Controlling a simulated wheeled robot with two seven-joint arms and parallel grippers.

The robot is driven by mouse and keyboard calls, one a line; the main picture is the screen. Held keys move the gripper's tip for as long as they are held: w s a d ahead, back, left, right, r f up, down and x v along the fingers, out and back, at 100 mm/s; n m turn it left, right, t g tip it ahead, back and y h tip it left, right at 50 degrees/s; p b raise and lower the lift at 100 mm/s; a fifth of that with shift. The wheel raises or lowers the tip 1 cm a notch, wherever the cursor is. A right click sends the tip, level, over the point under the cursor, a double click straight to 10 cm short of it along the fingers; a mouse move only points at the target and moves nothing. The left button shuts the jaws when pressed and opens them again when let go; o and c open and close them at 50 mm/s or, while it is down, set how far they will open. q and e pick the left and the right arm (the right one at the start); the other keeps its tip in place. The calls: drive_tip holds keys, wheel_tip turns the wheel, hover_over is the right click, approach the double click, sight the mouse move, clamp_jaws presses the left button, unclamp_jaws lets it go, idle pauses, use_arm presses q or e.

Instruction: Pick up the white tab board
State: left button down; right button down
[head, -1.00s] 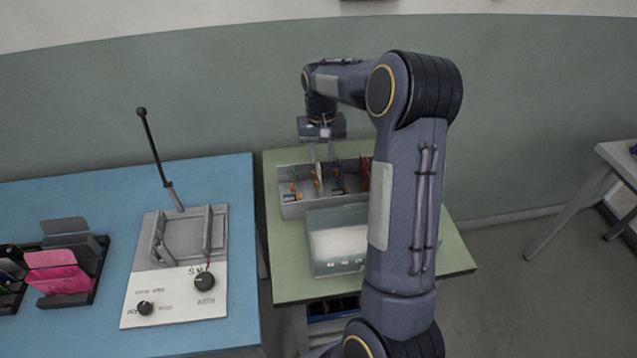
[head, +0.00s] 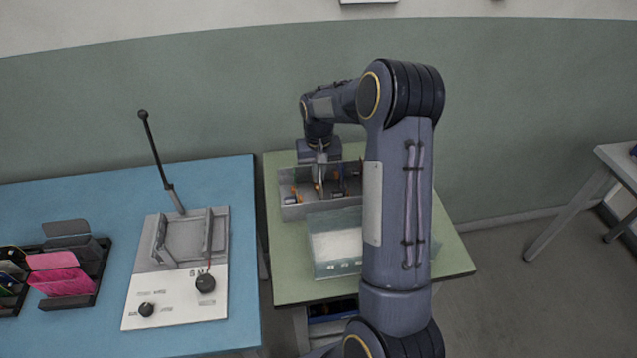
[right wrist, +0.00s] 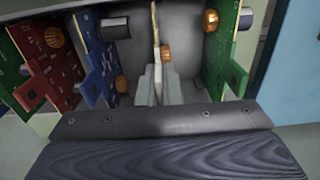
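The white tab board (right wrist: 156,42) shows edge-on in the right wrist view. It stands upright in a slot of the grey divided box (head: 294,212), with an orange round part on its right side. My right gripper (right wrist: 158,92) reaches down into the box, with one finger on each side of the board. The fingers look open, with a narrow gap to the board. In the head view, my right gripper (head: 318,178) is over the box and hides much of the board. My left gripper is not in view.
Close by stand a blue board (right wrist: 95,60) and a red board (right wrist: 58,65) on the left and a green board (right wrist: 222,45) on the right. A clear bin (head: 335,245) stands in front of the box. The blue table (head: 90,200) holds a lever fixture (head: 180,275).

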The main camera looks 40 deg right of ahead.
drive_tip(key=shift+r, duration=0.1)
wheel_tip(320, 180, up, 10)
drive_tip(key=shift+f, duration=0.1)
idle(0.5)
drive_tip(key=shift+r+p, duration=1.05)
drive_tip(key=shift+r, duration=0.3)
